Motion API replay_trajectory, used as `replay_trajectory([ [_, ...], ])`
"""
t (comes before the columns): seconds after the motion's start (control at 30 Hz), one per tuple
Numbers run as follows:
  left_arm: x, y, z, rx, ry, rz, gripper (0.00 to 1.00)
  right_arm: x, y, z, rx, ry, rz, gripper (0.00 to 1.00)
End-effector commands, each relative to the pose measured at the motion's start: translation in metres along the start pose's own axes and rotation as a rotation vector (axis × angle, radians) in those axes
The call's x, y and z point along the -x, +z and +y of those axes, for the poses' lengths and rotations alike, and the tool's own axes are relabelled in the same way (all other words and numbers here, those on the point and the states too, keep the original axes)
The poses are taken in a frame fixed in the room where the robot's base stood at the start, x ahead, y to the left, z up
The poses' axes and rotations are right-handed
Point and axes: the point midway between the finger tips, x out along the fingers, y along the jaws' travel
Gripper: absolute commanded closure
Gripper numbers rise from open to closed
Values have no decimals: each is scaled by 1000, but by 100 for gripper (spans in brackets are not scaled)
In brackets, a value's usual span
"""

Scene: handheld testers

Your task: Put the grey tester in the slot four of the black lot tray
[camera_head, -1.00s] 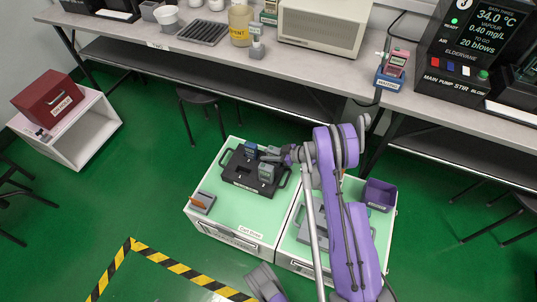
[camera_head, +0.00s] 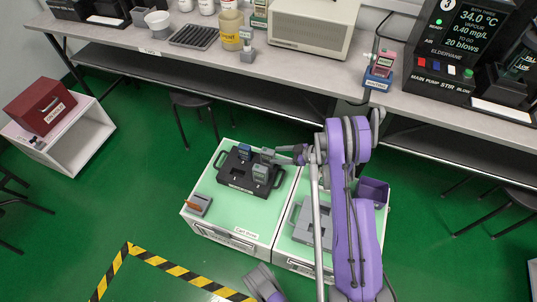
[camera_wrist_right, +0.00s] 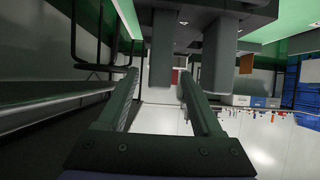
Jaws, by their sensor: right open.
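The black lot tray (camera_head: 226,177) lies on the left cart's green top in the head view. The grey tester (camera_head: 261,174) stands upright at the tray's right side; its slot number is not readable. A blue-faced tester (camera_head: 244,153) stands at the tray's back. My right gripper (camera_head: 268,155) is open, just behind the grey tester. In the right wrist view, upside down, its fingers (camera_wrist_right: 159,78) are apart. One grey upright body (camera_wrist_right: 162,48) shows beyond the gap and another (camera_wrist_right: 217,58) to the right; I cannot tell which tester each is.
A grey holder with an orange piece (camera_head: 198,205) sits at the left cart's front left corner. The long bench (camera_head: 300,68) stands behind. Bare green top lies left of the tray.

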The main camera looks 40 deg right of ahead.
Motion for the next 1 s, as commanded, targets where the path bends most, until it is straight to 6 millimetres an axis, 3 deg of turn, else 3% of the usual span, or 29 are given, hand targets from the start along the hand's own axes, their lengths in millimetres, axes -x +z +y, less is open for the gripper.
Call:
replay_trajectory([
  [0.1,5,-1,0,0,0,2,0,22,0,0,-1,2,0,33],
  [0.23,7,-2,0,0,0,2,0,33,0,0,-1,1,0,33],
  [0.37,7,-2,0,0,0,2,0,32,-11,-6,-19,-13,-24,33],
  [0.47,7,-2,0,0,0,2,0,24,-33,-20,-60,-34,-76,33],
  [0.57,7,-2,0,0,0,2,0,14,-64,-43,-120,-56,-156,33],
  [0.73,7,-2,0,0,0,2,0,8,-117,-102,-223,-65,-324,33],
  [1.0,7,-2,0,0,0,2,0,36,-172,-205,-326,10,-547,33],
])
